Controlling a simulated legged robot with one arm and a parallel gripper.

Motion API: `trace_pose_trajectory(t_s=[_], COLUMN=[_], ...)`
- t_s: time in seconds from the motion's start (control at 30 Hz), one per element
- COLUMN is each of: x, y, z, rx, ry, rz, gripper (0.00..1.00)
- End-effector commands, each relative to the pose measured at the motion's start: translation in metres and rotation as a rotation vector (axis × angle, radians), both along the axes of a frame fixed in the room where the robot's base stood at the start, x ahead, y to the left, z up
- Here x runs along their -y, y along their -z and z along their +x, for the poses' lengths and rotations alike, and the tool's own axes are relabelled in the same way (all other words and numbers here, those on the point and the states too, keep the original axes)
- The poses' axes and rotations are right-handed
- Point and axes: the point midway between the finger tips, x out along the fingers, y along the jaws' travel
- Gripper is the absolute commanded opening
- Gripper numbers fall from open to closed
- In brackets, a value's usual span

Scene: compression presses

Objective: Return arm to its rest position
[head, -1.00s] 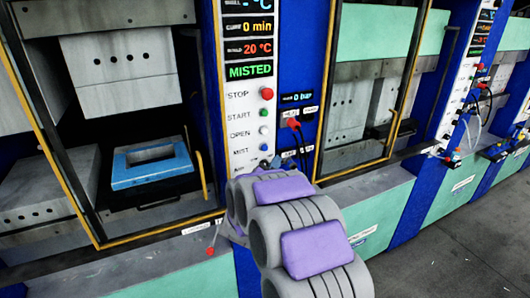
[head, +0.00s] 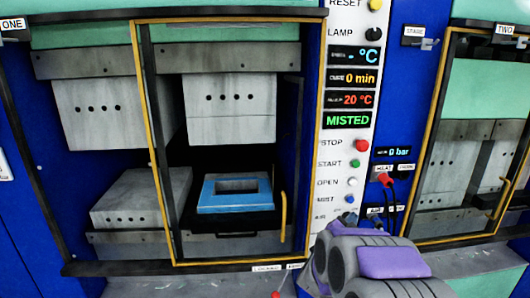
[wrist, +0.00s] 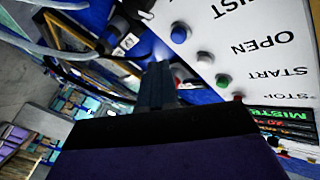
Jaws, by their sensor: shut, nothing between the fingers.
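My gripper (wrist: 157,85) shows in the wrist view as dark fingers pressed together, empty, beside the white control panel. In the head view my grey and purple arm reaches up from the bottom edge, right of centre, and hides the fingers. The white panel (head: 343,205) carries a red STOP button (head: 362,145), green START button (head: 354,163), and OPEN and MIST buttons below. The wrist view shows the panel upside down, with the green START button (wrist: 222,80) and blue MIST button (wrist: 178,34) right of the fingers. I cannot tell whether the fingers touch anything.
Press one stands left of the panel, its yellow-framed guard (head: 160,200) in front of a blue mould frame (head: 235,194). Press two (head: 455,170) stands to the right. Hoses with a red connector (head: 385,178) hang beside the panel. Cables (wrist: 70,50) cross the wrist view's upper left.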

Motion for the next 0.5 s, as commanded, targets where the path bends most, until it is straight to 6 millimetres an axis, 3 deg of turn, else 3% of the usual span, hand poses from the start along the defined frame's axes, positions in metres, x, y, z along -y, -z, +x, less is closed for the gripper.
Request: trace_pose_trajectory(t_s=[0.13, 0.27, 0.37, 0.5], x=[-0.043, -0.085, -0.116, -0.153], y=[0.009, 0.021, 0.032, 0.048], z=[-0.002, -0.017, -0.039, -0.083], rx=[-0.148, -0.304, -0.435, -0.625], ry=[-0.171, -0.327, -0.444, -0.596], rz=[0.079, 0.125, 0.145, 0.154], gripper=[0.00, 0.00, 0.00, 0.00])
